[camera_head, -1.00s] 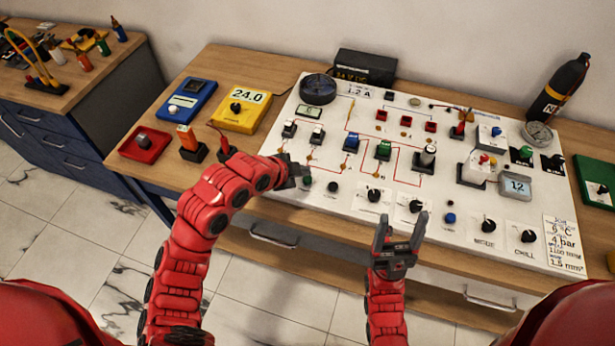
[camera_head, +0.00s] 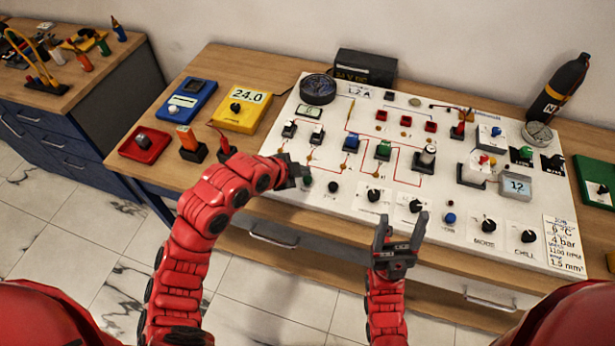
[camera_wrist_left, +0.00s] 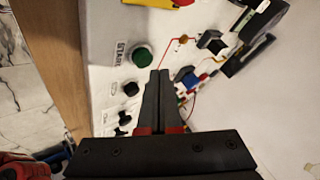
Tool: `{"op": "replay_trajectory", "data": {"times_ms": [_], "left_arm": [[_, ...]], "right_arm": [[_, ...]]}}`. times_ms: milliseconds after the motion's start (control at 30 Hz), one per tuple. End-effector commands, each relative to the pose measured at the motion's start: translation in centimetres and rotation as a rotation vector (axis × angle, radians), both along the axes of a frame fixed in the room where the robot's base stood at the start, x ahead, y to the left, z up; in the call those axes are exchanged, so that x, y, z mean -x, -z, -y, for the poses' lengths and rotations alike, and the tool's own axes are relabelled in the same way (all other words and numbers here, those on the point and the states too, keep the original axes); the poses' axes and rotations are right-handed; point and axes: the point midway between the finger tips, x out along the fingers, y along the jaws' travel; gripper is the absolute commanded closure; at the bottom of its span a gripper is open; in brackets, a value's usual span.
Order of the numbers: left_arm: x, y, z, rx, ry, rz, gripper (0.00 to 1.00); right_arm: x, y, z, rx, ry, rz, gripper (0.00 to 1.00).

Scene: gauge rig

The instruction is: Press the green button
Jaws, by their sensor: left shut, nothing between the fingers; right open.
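The green button (camera_head: 307,181) is round and sits near the front left edge of the white panel (camera_head: 270,200). In the left wrist view the green button (camera_wrist_left: 142,57) stands beside a label reading START. My left gripper (camera_head: 300,171) is shut and empty, right by the button in the head view. In the left wrist view its fingertips (camera_wrist_left: 159,72) are just beside and below the button; I cannot tell whether they touch it. My right gripper (camera_head: 401,220) is open and empty over the panel's front edge.
A black button (camera_head: 333,187) is just right of the green one. A green rocker switch (camera_head: 384,149) and other switches and knobs crowd the panel. A yellow meter (camera_head: 240,108) and a red box (camera_head: 144,144) stand on the bench to the left.

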Motion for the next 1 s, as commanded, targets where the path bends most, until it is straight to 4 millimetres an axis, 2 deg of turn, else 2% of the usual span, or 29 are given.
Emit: {"op": "replay_trajectory", "data": {"times_ms": [433,1000], "left_arm": [[0.0,0.9,0.0,0.002,0.001,0.001,1.0],[0.0,1.0,0.0,0.0,0.0,0.0,1.0]], "right_arm": [[0.0,1.2,0.0,0.0,0.0,0.0,0.34],[0.0,1.4,0.0,0.0,0.0,0.0,0.34]]}}
